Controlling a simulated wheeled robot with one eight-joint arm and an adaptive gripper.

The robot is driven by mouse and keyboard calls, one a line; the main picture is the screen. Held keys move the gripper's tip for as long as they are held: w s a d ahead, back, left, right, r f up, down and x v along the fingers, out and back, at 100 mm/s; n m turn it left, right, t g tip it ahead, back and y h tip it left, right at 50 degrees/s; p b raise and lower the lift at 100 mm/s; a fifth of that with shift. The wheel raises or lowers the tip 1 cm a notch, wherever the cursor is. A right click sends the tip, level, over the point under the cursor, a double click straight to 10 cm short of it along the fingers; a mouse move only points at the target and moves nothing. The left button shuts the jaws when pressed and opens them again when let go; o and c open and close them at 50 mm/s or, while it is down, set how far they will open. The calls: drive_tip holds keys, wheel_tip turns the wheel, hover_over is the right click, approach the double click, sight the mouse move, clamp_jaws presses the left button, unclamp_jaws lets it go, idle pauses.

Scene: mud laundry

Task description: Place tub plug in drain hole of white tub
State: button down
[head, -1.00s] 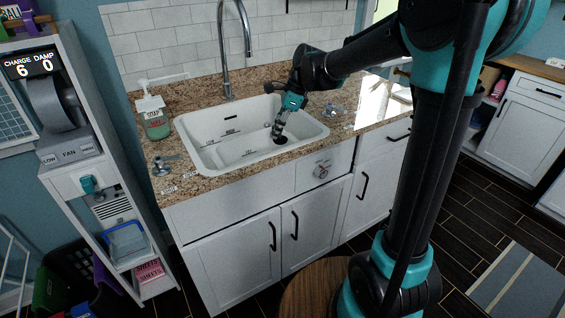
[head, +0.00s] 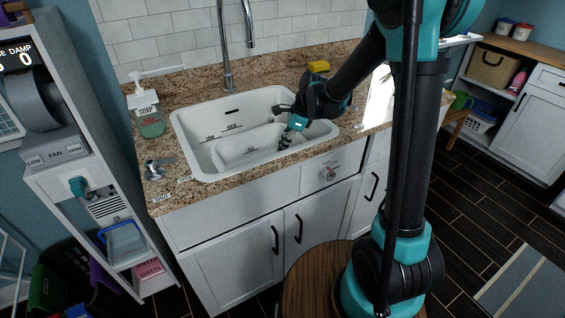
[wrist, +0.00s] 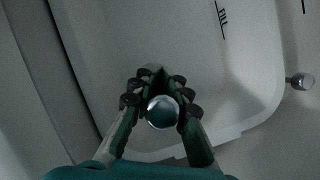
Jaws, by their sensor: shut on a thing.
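My gripper (head: 284,142) reaches down into the white tub (head: 190,128), over the right part of its inner basin. In the wrist view my gripper (wrist: 160,103) is closed around a round, shiny silver knob (wrist: 161,112), which looks like the top of the tub plug. The fingers hide most of what lies below the knob. The drain hole cannot be made out now in either view. Whether the plug touches the tub floor cannot be told.
A soap dispenser (head: 147,112) stands left of the tub, and a tall faucet (head: 224,50) behind it. A small metal fitting (head: 154,168) is on the left counter. A yellow sponge-like block (head: 318,66) lies behind my arm. A silver knob (wrist: 300,81) shows in the wrist view.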

wheel_tip(320, 180, down, 7)
drive_tip(key=shift+f, duration=0.2)
drive_tip(key=c, duration=1.4)
unclamp_jaws()
drive_tip(key=shift+c, duration=0.2)
drive_tip(key=v, duration=1.2)
